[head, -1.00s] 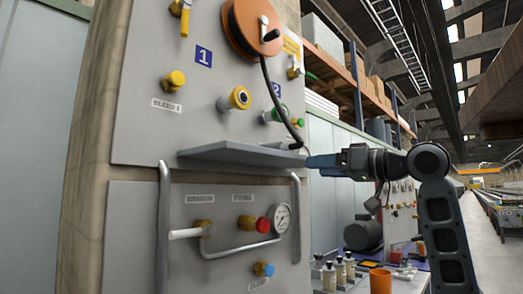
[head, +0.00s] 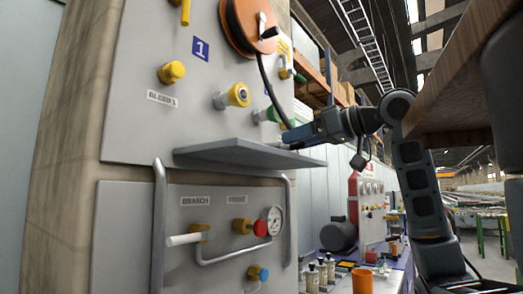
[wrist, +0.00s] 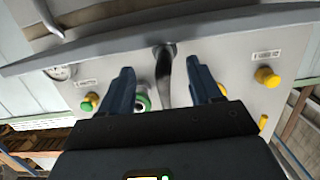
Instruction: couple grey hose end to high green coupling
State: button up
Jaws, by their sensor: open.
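The grey hose (head: 268,88) hangs from the orange reel and ends just above the grey shelf, at my fingertips. In the wrist view the dark hose end (wrist: 164,62) lies between my two fingers, with a gap on each side. My gripper (head: 291,136) is open, just above the shelf's right part; its spread fingers also show in the wrist view (wrist: 160,72). The green coupling (head: 268,115) sits on the upper panel behind the hose, partly covered by it. In the wrist view the green ring (wrist: 143,102) shows beside the left finger, partly hidden.
The shelf (head: 240,150) juts out just below my gripper. A yellow-ringed coupling (head: 238,96) and a yellow knob (head: 172,72) stick out of the panel. The orange reel (head: 240,25) is above. A wooden overhang (head: 470,75) fills the upper right.

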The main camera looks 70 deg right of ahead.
aim_at(275, 145)
jog(key=x, duration=0.2)
jog(key=p+x, duration=0.1)
jog(key=x, duration=0.4)
jog(key=shift+a, duration=0.4)
jog(key=shift+r, duration=0.1)
grip_shut()
